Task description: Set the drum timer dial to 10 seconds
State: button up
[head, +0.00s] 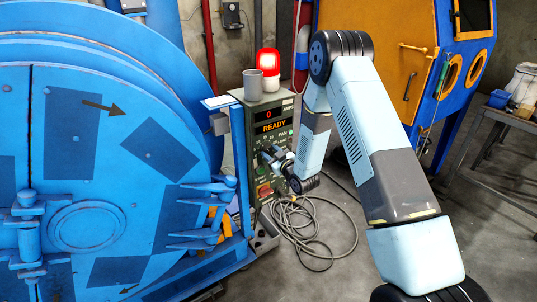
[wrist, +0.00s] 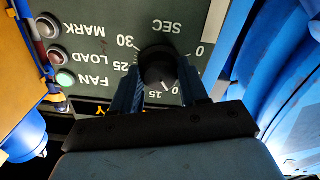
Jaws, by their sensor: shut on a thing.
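The timer dial is a round black knob (wrist: 158,66) on the grey-green panel, seen upside down in the wrist view. Numbers such as 30, 25, 15 and 0 ring it, with SEC above it in the picture. My gripper (wrist: 160,72) is shut on the knob, one finger on each side. A short white mark shows at the knob's lower edge near the 15; I cannot tell its exact setting. The fingers hide some numbers. In the head view my gripper (head: 274,157) is at the control box (head: 270,115), whose display reads 0 and READY; the knob is hidden there.
The blue drum machine (head: 90,150) stands close on the left of the control box. MARK, LOAD and FAN lamps (wrist: 58,54) sit beside the dial. A coiled cable (head: 315,230) lies on the floor.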

jog(key=shift+a, duration=0.1)
jog(key=o, duration=1)
jog(key=shift+o, duration=0.2)
jog(key=v, duration=1.4)
jog(key=shift+w, duration=0.1)
